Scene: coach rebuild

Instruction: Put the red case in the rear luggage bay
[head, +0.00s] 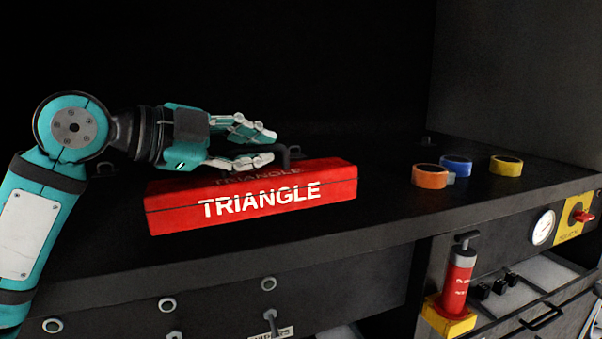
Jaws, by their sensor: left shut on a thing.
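The red case (250,209), a long flat box marked TRIANGLE in white, is in the middle of the head view. The fingers partly hide the handle. My right gripper is not in view.
Tape rolls in orange (430,177), blue (456,167) and yellow (506,166) lie on the surface to the right. Below the front edge are a red cylinder (457,280) on a yellow base, a gauge (543,227) and a red knob (577,214). A dark wall closes the right side.

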